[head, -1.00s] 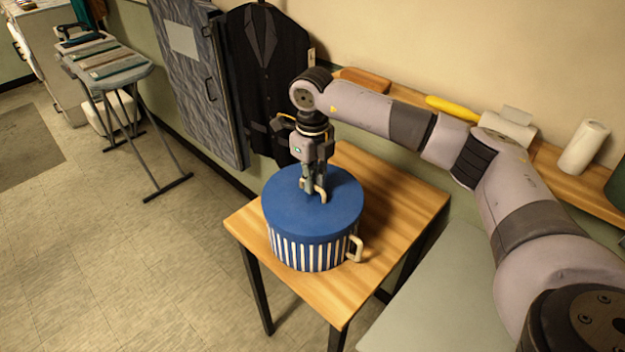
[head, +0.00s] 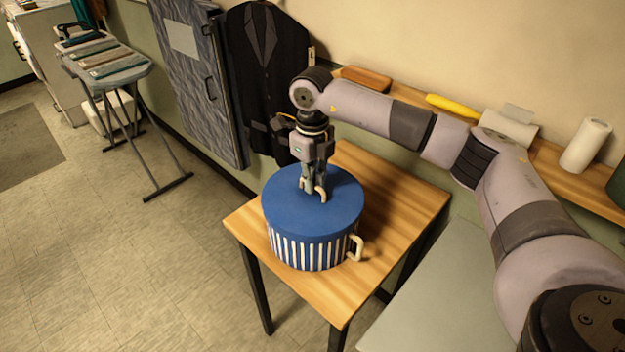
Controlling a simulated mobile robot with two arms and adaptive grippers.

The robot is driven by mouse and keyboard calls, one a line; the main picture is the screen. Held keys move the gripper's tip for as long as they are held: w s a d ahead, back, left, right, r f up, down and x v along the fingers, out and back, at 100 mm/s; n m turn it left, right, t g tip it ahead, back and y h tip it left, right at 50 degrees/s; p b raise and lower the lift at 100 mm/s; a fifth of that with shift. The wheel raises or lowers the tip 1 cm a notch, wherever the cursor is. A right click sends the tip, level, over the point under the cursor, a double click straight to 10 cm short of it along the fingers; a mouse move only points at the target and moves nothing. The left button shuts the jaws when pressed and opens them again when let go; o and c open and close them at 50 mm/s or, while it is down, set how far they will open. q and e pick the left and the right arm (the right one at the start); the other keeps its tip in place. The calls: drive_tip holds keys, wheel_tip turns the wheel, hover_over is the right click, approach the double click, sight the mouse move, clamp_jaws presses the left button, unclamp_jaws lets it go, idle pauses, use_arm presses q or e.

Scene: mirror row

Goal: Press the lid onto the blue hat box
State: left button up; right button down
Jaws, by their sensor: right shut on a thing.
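The blue hat box (head: 306,254) has blue and white striped sides and a cream side handle (head: 355,248). It stands upright on a small wooden table (head: 390,205). The plain blue lid (head: 285,210) sits level on top of the box, with no visible gap between its rim and the stripes. My right gripper (head: 314,193) points down at the middle of the lid and is shut on the lid's cream handle (head: 322,194). The fingers partly hide that handle. My left gripper is not in view.
A grey-green surface (head: 425,295) lies right of the table. A wall shelf (head: 570,178) holds a paper roll (head: 586,146), a yellow item (head: 452,106) and a brown block (head: 367,78). A dark vest (head: 262,70) hangs behind.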

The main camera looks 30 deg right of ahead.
drive_tip(key=shift+f+b, duration=0.35)
idle(1.0)
idle(0.3)
drive_tip(key=c, duration=1.7)
unclamp_jaws()
drive_tip(key=shift+o, duration=0.5)
drive_tip(key=o, duration=0.4)
drive_tip(key=shift+r, duration=0.1)
drive_tip(key=shift+r+p, duration=2.45)
drive_tip(key=shift+r, duration=1.5)
